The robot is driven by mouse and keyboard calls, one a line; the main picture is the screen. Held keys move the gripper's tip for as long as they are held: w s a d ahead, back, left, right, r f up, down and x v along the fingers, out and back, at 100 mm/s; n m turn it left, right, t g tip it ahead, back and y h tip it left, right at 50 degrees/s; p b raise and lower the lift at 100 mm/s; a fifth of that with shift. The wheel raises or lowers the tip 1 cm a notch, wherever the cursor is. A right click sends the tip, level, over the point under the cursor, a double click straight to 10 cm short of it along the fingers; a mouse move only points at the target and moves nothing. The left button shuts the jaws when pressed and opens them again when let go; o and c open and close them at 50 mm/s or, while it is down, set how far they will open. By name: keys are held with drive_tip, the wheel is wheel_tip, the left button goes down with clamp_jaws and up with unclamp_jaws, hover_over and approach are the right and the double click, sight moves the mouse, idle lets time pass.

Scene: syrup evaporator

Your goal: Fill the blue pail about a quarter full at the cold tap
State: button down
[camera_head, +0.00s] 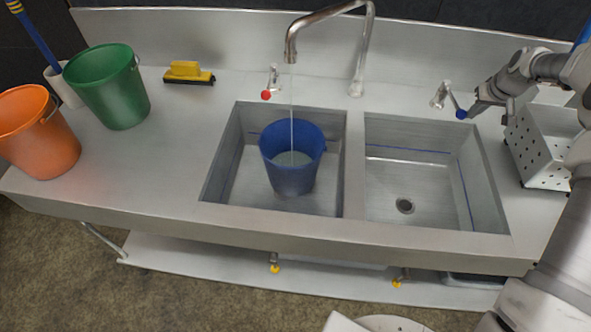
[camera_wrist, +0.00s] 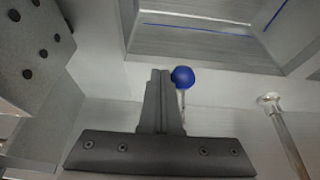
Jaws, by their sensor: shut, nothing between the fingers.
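The blue pail (camera_head: 292,180) stands upright in the left sink basin under the spout (camera_head: 291,48). A thin stream of water runs from the spout into it, and pale water shows inside, low in the pail. The cold tap's blue-knobbed lever (camera_head: 461,114) is at the back right of the sink. My gripper (camera_head: 475,110) is shut and empty right beside the blue knob. In the wrist view the closed fingers (camera_wrist: 160,75) are just left of the blue knob (camera_wrist: 182,77); I cannot tell if they touch. The red-knobbed tap (camera_head: 267,93) is left of the spout.
A green pail (camera_head: 112,90) and an orange pail (camera_head: 42,135) stand on the left counter, with a yellow brush (camera_head: 188,73) behind. The right basin (camera_head: 415,180) is empty. A perforated metal box (camera_head: 540,150) stands right of it, close to my arm.

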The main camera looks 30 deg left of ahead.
drive_tip(key=shift+s+a, duration=0.5)
drive_tip(key=shift+a, duration=0.1)
wheel_tip(320, 180, up, 9)
drive_tip(key=d+p, duration=0.2)
drive_tip(key=p, duration=0.3)
drive_tip(key=shift+w, duration=0.45)
drive_tip(key=s+d+r+m+h, duration=0.2)
drive_tip(key=s+r, duration=1.7)
drive_tip(key=s, duration=0.3)
drive_tip(key=s+d+m, duration=0.1)
drive_tip(key=s, duration=1.1)
drive_tip(key=s+f+m+t, duration=0.1)
drive_tip(key=s, duration=1.1)
drive_tip(key=shift+s+d+f+m, duration=0.25)
drive_tip(key=shift+d+f+m, duration=0.05)
drive_tip(key=shift+d, duration=0.1)
